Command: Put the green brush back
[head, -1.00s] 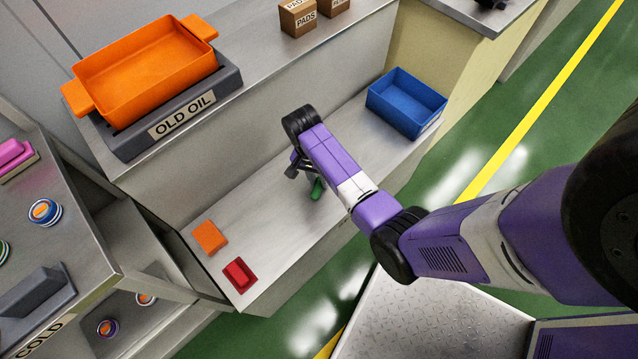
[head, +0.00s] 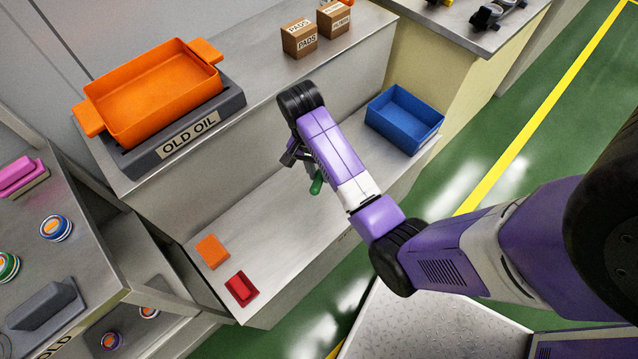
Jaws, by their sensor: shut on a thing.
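The green brush (head: 317,183) shows as a short green piece just below the fingers of my gripper (head: 308,166), in the middle of the head view. My gripper is shut on the brush and points down over the lower metal bench (head: 270,240). My purple arm hides most of the brush and part of the fingers. The brush appears raised above the bench, though its exact height is hard to tell.
A blue bin (head: 405,120) stands at the right end of the lower bench. An orange block (head: 212,251) and a red block (head: 241,289) lie at its left end. An orange pan (head: 155,95) sits on the OLD OIL stand (head: 190,140) above. Bench between is clear.

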